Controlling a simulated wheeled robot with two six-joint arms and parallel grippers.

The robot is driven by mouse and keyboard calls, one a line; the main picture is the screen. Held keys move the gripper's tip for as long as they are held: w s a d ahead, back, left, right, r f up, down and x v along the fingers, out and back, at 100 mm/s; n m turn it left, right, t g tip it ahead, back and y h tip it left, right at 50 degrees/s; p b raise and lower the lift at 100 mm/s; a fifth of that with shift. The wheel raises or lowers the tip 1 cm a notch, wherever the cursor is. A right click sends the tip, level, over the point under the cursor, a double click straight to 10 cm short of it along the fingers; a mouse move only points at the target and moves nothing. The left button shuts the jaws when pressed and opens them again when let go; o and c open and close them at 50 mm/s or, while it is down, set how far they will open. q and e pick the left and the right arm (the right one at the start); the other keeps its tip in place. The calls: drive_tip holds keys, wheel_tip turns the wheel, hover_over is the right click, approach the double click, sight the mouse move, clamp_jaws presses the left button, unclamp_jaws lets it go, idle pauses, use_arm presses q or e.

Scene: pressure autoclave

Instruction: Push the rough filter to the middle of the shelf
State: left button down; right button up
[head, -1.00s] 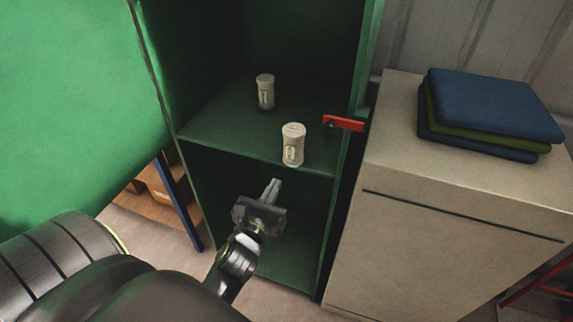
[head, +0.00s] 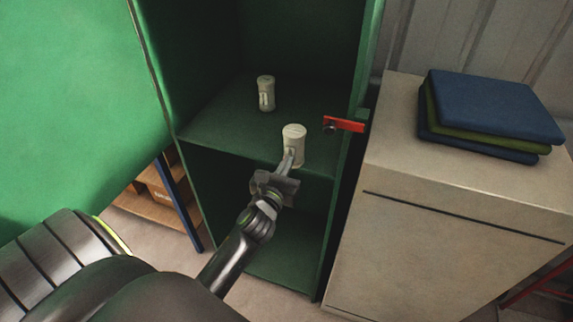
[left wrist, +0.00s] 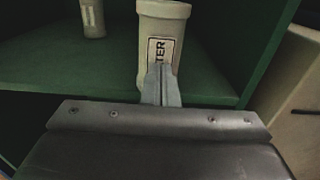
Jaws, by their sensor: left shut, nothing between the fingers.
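A beige cylindrical filter (head: 293,136) stands upright near the front edge of the green cabinet's shelf (head: 225,128), right of the shelf's middle. In the left wrist view, this filter (left wrist: 162,25) shows a label ending in "TER"; the rest of the label is hidden. A second beige cylinder (head: 265,92) stands farther back and to the left, and its label is too small to read. My left gripper (head: 290,158) is shut and empty, its tips right in front of the front filter. The fingertips (left wrist: 159,72) overlap the label's lower part; I cannot tell whether they touch. My right gripper is not in view.
A red latch (head: 344,124) sticks out at the cabinet's right side. A beige cabinet (head: 450,215) with folded cloths (head: 490,110) stands to the right. The green door (head: 75,110) is open at the left. The shelf between and behind the cylinders is clear.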

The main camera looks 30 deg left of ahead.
sight(295, 147)
use_arm(q)
drive_tip(key=x, duration=0.7)
drive_tip(key=shift+w+p, duration=0.2)
drive_tip(key=shift+p, duration=0.1)
